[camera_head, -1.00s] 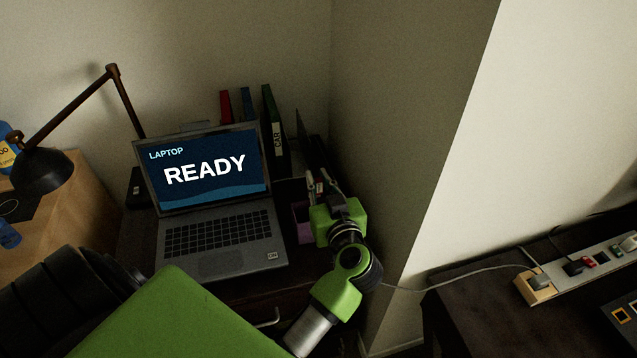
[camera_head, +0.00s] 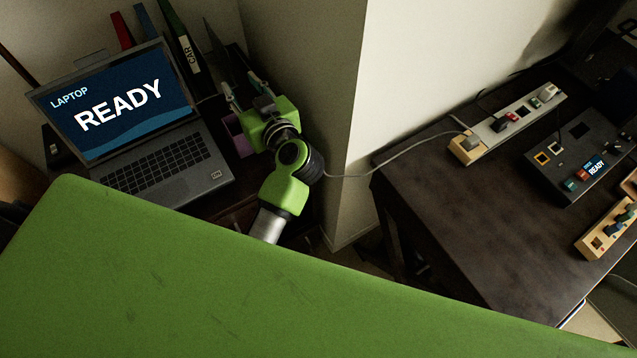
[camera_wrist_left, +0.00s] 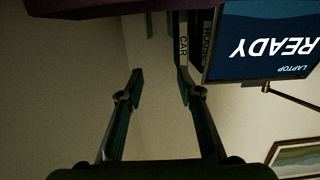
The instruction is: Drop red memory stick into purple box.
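The purple box (camera_head: 240,138) stands just right of the laptop, partly hidden behind my left gripper (camera_head: 242,90). In the left wrist view the gripper (camera_wrist_left: 160,82) has its two fingers apart with nothing between them. A dark purple surface (camera_wrist_left: 85,8), likely the box, crosses the top of that view. I cannot clearly make out the red memory stick. A small red piece (camera_head: 512,116) sits in the white strip on the right table, and another (camera_head: 582,174) is at the dark device; I cannot tell whether either is it. My right gripper is not in view.
The laptop (camera_head: 130,110) reading READY is left of the box, with upright binders (camera_head: 182,55) behind it. A wall corner (camera_head: 310,90) separates this desk from the dark right table (camera_head: 460,220). A cable (camera_head: 400,155) runs to the white strip (camera_head: 515,115). The table's front is clear.

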